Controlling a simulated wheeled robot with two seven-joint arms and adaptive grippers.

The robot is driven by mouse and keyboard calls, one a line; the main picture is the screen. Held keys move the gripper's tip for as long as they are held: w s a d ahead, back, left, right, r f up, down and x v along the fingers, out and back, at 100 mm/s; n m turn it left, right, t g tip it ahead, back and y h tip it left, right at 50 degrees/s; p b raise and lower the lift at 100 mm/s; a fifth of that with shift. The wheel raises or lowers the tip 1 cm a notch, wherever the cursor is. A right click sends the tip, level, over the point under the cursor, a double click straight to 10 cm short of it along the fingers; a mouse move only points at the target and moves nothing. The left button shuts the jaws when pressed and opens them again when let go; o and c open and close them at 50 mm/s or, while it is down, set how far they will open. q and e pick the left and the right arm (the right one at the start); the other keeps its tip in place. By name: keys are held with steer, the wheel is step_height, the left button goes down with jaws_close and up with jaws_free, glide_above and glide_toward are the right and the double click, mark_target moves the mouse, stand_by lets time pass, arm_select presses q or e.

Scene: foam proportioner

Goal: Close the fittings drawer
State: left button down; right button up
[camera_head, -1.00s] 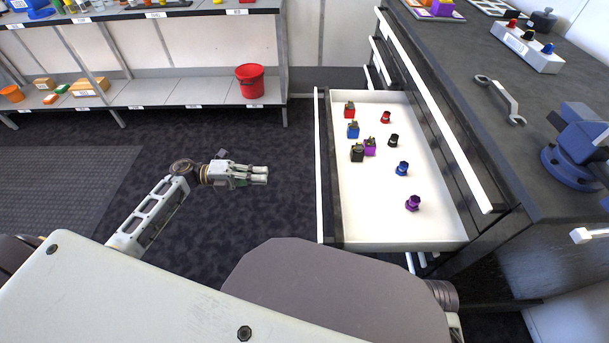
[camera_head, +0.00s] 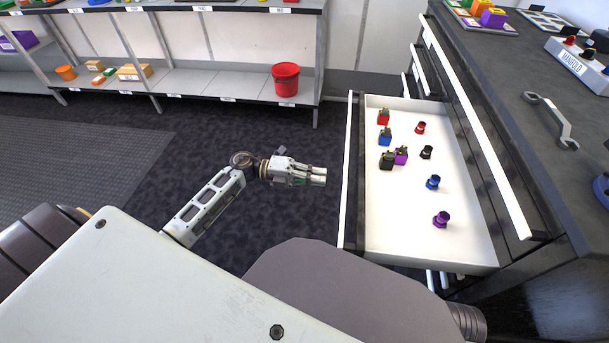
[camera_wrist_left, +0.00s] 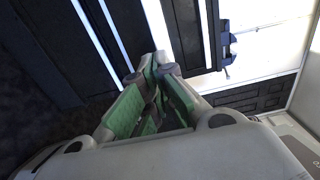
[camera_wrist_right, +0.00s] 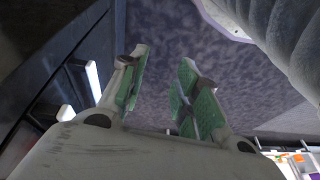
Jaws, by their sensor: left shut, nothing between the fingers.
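The fittings drawer (camera_head: 415,235) is pulled out of the dark cabinet in the head view. Its white tray holds several small red, blue, black and purple fittings, and a long pale handle bar (camera_head: 348,165) runs along its front. My left gripper (camera_head: 323,177) is shut and empty, left of the handle bar, pointing at it with a small gap visible. In the left wrist view its green-padded fingers (camera_wrist_left: 158,68) meet at the tips, with pale bars and dark drawer fronts beyond. My right gripper (camera_wrist_right: 162,70) shows only in its wrist view, its fingers apart and empty.
Shelving with a red bucket (camera_head: 286,79) stands at the back left. The worktop (camera_head: 500,75) above the drawers carries a wrench (camera_head: 552,118) and a manifold block (camera_head: 582,66).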

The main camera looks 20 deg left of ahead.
arm_select(q)
steer(key=x, duration=0.4)
steer(key=shift+d+b, duration=0.25)
steer(key=shift+b, duration=0.1)
arm_select(e)
steer(key=shift+s+r, duration=0.15)
steer(key=shift+r, duration=0.4)
steer(key=shift+r, duration=0.1)
arm_select(q)
steer(key=shift+w+d, duration=0.1)
